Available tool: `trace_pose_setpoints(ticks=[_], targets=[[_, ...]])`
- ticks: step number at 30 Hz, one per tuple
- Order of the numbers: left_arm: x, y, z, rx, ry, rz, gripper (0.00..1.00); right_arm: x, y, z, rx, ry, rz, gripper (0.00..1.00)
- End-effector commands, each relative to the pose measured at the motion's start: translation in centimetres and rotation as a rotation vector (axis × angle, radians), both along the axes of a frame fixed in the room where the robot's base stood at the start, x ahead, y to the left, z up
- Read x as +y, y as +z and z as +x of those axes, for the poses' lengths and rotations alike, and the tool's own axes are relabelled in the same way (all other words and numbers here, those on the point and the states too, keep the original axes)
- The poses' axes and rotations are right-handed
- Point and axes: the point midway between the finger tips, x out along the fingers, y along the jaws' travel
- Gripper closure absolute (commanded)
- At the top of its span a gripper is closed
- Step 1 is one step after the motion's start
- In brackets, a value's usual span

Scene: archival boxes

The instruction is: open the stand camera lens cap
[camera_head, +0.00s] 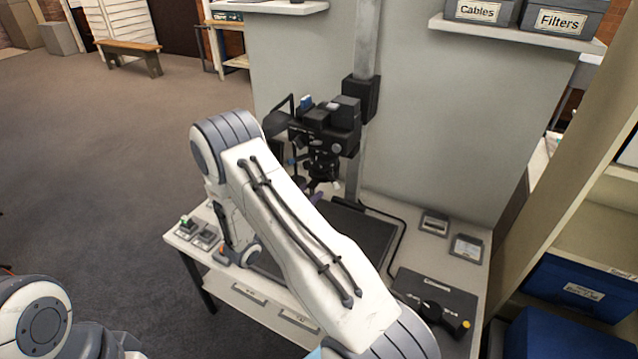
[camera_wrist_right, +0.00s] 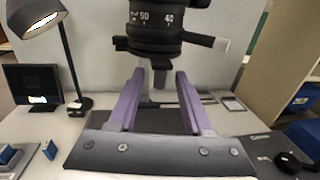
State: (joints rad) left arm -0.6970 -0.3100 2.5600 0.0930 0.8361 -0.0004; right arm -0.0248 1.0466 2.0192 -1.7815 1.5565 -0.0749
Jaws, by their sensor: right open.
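The stand camera (camera_head: 322,128) is black and mounted on a grey vertical column, with its lens (camera_head: 325,165) pointing down. In the right wrist view the black lens barrel (camera_wrist_right: 155,18) with white numbers hangs at the top centre. A dark lower ring (camera_wrist_right: 156,46), which may be the lens cap, has a pale-tipped lever (camera_wrist_right: 215,43) sticking out to the right. My right gripper (camera_wrist_right: 160,76) is open, with its two purple fingers apart just below the lens. No contact with the ring is clear. In the head view my right arm hides most of this gripper. My left gripper is out of view.
A dark copy board (camera_head: 360,232) lies on the white table under the camera. A black desk lamp (camera_wrist_right: 62,50) and a small monitor (camera_wrist_right: 33,84) stand left in the wrist view. A dark control panel (camera_head: 437,300) is at the table's right. Labelled boxes (camera_head: 560,18) sit on a shelf.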

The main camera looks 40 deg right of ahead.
Motion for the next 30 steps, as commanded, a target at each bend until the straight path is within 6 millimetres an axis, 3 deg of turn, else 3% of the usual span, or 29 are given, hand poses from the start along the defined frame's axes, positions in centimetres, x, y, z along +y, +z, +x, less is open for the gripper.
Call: trace_pose_setpoints(ticks=[3,9,20,24,30], targets=[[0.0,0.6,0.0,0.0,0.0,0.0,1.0,-2.2,0.1,0.4,-0.001,-0.004,0.0,0.5],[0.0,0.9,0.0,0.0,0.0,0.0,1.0,-4.4,0.1,1.0,-0.001,-0.002,0.002,0.5],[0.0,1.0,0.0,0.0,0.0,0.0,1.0,-4.9,0.0,1.2,0.0,0.001,0.002,0.5],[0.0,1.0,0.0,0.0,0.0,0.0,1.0,-4.9,0.0,1.2,-0.001,0.0,0.002,1.0],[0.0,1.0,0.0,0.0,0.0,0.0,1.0,-4.9,0.0,1.2,-0.001,0.0,0.002,1.0]])
